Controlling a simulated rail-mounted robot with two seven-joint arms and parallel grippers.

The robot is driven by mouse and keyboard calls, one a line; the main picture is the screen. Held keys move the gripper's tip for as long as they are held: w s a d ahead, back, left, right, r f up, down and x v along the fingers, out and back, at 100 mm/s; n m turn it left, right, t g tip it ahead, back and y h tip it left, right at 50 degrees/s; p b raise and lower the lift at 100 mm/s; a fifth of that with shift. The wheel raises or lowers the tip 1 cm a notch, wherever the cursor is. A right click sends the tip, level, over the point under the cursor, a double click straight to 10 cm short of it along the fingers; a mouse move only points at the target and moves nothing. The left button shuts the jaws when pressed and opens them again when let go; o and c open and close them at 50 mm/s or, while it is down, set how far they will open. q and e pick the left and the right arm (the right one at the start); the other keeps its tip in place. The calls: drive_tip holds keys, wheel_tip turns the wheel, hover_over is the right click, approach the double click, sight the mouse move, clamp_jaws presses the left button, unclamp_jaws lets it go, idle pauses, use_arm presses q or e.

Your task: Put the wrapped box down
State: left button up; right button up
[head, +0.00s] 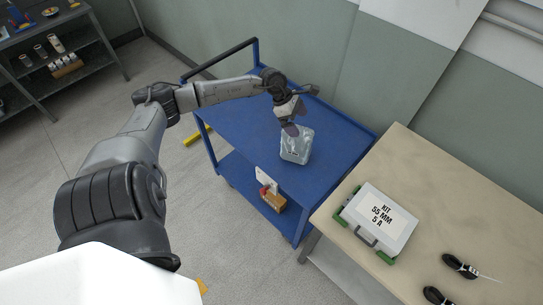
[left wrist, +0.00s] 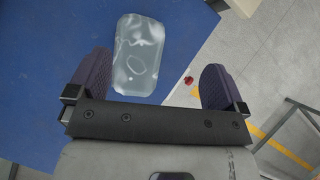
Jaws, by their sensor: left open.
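The wrapped box (head: 297,145) is a pale, shiny packet lying on the top of the blue cart (head: 240,128), near its front edge. My left gripper (head: 290,130) is just above and behind it in the head view. In the left wrist view the wrapped box (left wrist: 138,55) lies flat on the blue surface, ahead of the fingers and toward the left one. The left gripper (left wrist: 157,85) is open, with nothing between its dark pads. I cannot tell the exact gap between the fingers and the box. My right gripper is not in view.
The cart's lower shelf holds a small brown box (head: 272,201). The cart top left of the wrapped box is clear. A wall runs behind the cart.

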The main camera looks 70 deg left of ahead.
use_arm(q)
drive_tip(key=w+d+n+t+h, duration=0.1)
drive_tip(key=d+n+t+h, duration=0.1)
drive_tip(key=d+n+t, duration=1.45)
drive_tip(key=s+d+f+n+g+y, duration=0.3)
drive_tip(key=s+d+n+g, duration=0.4)
drive_tip(key=s+n, duration=0.5)
drive_tip(key=s+d+f+n+g+y, duration=0.3)
drive_tip(key=s+d+f+n+g, duration=0.3)
drive_tip(key=s+d+n+g, duration=0.2)
drive_tip(key=s+n+g, duration=0.2)
drive_tip(key=s+n, duration=0.2)
drive_tip(key=n, duration=0.1)
drive_tip(key=shift+s+f+g+y, duration=0.2)
drive_tip(key=shift+s+g+y, duration=0.1)
drive_tip(key=shift+g, duration=0.05)
